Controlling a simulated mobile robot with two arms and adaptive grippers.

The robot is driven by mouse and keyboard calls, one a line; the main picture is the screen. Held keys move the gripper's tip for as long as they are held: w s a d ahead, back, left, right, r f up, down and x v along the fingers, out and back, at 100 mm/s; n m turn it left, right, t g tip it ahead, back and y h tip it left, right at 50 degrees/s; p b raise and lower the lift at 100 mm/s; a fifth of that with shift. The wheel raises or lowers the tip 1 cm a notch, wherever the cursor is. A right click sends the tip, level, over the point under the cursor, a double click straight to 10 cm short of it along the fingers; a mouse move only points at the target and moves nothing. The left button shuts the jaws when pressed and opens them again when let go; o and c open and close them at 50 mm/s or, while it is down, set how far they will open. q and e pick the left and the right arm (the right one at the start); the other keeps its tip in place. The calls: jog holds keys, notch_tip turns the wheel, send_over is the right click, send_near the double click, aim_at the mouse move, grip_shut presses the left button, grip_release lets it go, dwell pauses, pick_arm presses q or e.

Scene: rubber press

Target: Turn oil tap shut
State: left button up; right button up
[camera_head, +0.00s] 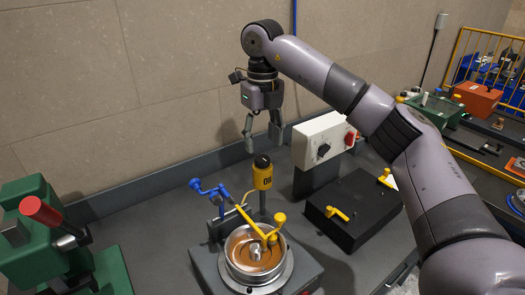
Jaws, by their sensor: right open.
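My right gripper (263,140) hangs down with its fingers apart and empty. In the picture it is just above a yellow cylinder (262,178) with dark lettering and a black top, which seems to be the oiler; they look apart. The cylinder stands on a post behind a round metal pan (258,275) holding brownish material. A blue lever (207,190) is left of the cylinder. A yellow crank (250,220) reaches over the pan. I cannot tell which part is the oil tap or whether it is open. My left gripper is out of view.
A green machine with a red handle (42,211) stands at the left. A white control box (322,140) with a dark knob and a black box (355,205) with yellow handles are to the right. The wall is close behind. My right arm crosses the right side.

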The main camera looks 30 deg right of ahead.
aim_at(263, 158)
notch_tip(263, 158, up, 7)
jog(key=shift+r, duration=0.15)
dwell(0.5)
